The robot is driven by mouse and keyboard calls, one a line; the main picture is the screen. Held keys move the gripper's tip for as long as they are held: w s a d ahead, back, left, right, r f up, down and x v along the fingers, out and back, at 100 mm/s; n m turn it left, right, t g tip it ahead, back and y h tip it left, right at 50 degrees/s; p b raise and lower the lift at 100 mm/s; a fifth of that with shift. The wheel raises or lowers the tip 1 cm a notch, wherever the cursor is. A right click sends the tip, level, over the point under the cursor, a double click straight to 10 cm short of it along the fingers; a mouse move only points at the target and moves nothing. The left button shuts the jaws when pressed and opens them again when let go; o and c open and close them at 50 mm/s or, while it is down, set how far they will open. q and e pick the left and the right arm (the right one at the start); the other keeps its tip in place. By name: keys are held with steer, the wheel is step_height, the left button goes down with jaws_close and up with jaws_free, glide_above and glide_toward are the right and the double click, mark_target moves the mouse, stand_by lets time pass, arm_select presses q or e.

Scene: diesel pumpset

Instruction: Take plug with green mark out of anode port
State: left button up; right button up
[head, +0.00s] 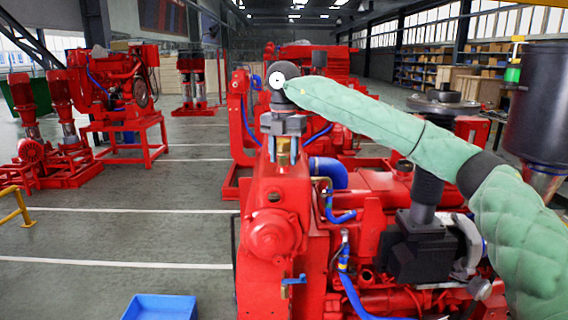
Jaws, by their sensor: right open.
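My right gripper (283,152) points down over the top of the red pumpset's (268,193) front housing, at the end of my green-sleeved arm. It is open, with its fingers on either side of a small brass-coloured piece (284,145), which looks like the plug. I cannot tell whether the fingers touch it. No green mark can be made out on it, and the anode port below is hidden or too small to tell. My left gripper is not in view.
A blue bin (160,307) lies low in front, left of the pumpset. Blue hoses (328,172) and a black cylinder (540,105) stand close to my right arm. Other red pumpsets (122,75) stand at the left. The grey floor between is clear.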

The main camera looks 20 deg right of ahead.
steer(key=shift+m, duration=0.7)
steer(key=shift+c, duration=0.2)
steer(key=shift+b, duration=0.3)
jaws_close()
stand_by(0.4)
steer(key=n, duration=0.6)
steer(key=shift+r, duration=0.1)
steer(key=n, duration=0.6)
steer(key=shift+n, duration=0.4)
steer(key=n, duration=1.1)
